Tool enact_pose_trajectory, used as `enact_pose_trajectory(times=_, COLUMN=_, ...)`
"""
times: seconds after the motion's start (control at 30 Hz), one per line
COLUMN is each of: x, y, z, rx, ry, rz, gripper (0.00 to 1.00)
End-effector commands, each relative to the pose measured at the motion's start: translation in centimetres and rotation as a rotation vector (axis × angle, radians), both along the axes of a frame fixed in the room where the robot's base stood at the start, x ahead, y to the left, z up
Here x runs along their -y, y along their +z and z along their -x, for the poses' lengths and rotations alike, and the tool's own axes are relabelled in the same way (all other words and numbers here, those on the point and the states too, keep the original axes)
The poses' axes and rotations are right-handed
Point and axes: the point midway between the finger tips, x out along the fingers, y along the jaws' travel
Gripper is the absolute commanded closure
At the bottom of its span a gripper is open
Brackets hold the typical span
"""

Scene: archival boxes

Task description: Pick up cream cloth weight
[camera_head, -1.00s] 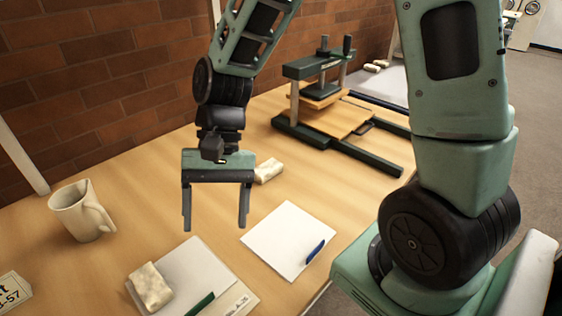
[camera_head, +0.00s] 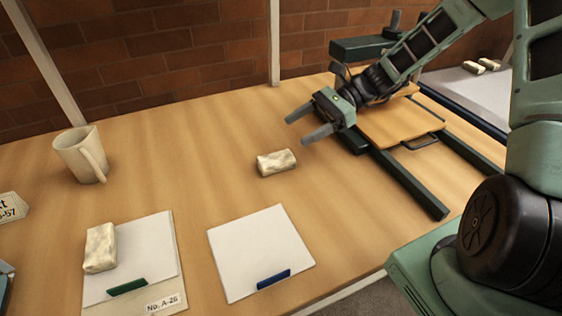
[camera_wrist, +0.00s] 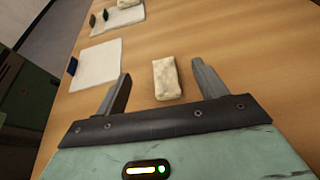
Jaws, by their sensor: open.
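A cream cloth weight (camera_head: 276,162) lies on the bare middle of the wooden table. It also shows in the wrist view (camera_wrist: 166,79), ahead of my gripper and seen between the two fingers. A second cream cloth weight (camera_head: 100,248) lies on the left stack of papers. Two more cream weights (camera_head: 481,66) lie far back at the right. My gripper (camera_head: 297,130) is open and empty. It is above and to the right of the middle weight, with its fingers pointing left and apart from it.
A cream mug (camera_head: 82,156) stands at the left. A white sheet (camera_head: 258,245) with a blue strip (camera_head: 273,279) lies in front of the middle weight. A green strip (camera_head: 127,287) lies on the left papers. A dark green press (camera_head: 410,185) stands at the right, close to my arm.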

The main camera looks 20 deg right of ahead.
Motion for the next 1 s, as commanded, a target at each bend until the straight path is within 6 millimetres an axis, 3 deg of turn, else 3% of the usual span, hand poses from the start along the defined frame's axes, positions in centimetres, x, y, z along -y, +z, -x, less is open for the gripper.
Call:
enact_pose_trajectory(times=0.1, x=-0.1, y=-2.8, z=0.1, rx=-0.005, ry=0.001, rz=-0.004, gripper=0.29)
enact_pose_trajectory(times=0.27, x=-0.1, y=-5.8, z=0.1, rx=-0.002, ry=0.002, rz=-0.001, gripper=0.29)
enact_pose_trajectory(times=0.8, x=-5.9, y=-7.7, z=-0.1, rx=-0.001, ry=0.004, rz=-0.001, gripper=0.29)
enact_pose_trajectory(times=1.0, x=-7.0, y=-8.2, z=-0.2, rx=0.002, ry=0.003, rz=0.002, gripper=0.29)
